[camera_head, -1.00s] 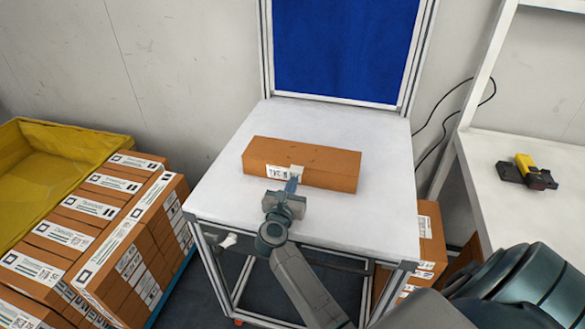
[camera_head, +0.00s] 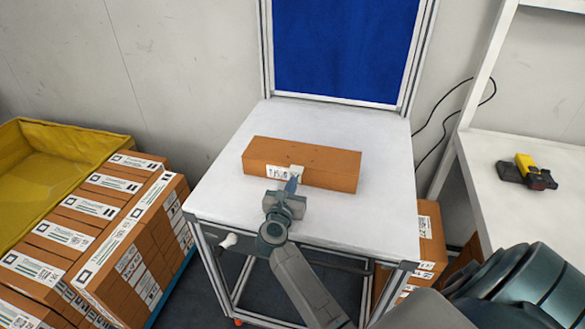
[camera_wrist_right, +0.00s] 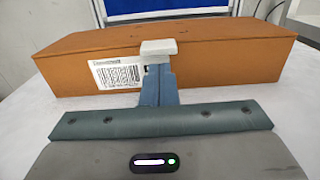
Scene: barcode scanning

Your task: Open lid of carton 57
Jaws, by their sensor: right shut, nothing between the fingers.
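A long brown carton (camera_head: 320,163) lies on the white table, its lid closed. A white barcode label is on its front face, and the carton (camera_wrist_right: 220,66) fills the upper part of the right wrist view. My right gripper (camera_head: 291,184) is shut and empty at the carton's front face, beside the label. In the right wrist view its fingertips (camera_wrist_right: 158,48) are together near the top front edge of the carton and cover part of the label. I cannot tell whether they touch the carton. The carton's number is not readable. My left gripper is not in view.
The white table (camera_head: 225,195) is clear around the carton, with a blue panel (camera_head: 345,45) behind it. Stacked labelled cartons (camera_head: 110,235) and a yellow bin (camera_head: 50,165) stand at the left. A black and yellow scanner (camera_head: 527,170) lies on the right-hand table.

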